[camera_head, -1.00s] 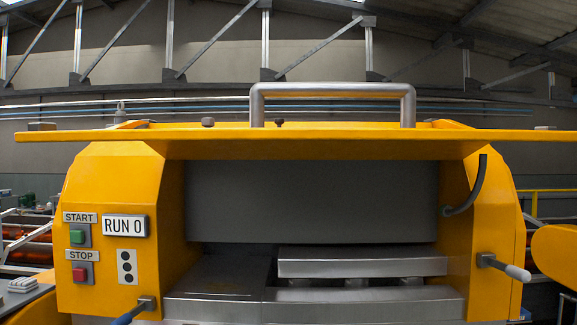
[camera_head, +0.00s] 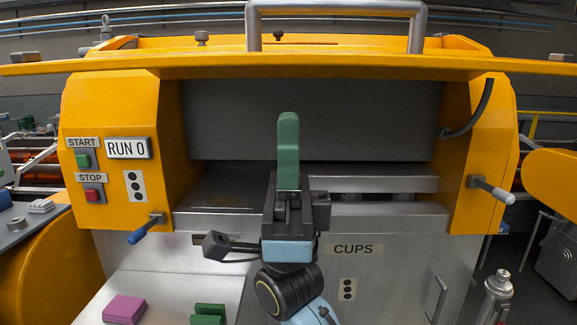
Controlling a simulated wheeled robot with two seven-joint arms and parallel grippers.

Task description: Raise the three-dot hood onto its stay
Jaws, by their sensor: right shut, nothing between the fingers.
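The yellow hood (camera_head: 350,66) spans the top of the machine as a wide, roughly level panel, with a grey bar handle (camera_head: 335,9) standing on it. A three-dot plate (camera_head: 135,186) is on the left yellow cheek. A dark curved rod (camera_head: 484,112) is fixed to the inside of the right cheek; I cannot tell whether it touches the hood. My right gripper (camera_head: 288,125) points upward in front of the machine's opening, below the hood edge. Its green fingers are together and empty, apart from the handle in the picture. My left gripper is out of view.
Blue (camera_head: 147,229) and white (camera_head: 491,189) levers stick out at either side. A purple block (camera_head: 124,309) and green blocks (camera_head: 208,314) lie at the lower left. A metal bottle (camera_head: 497,293) stands lower right.

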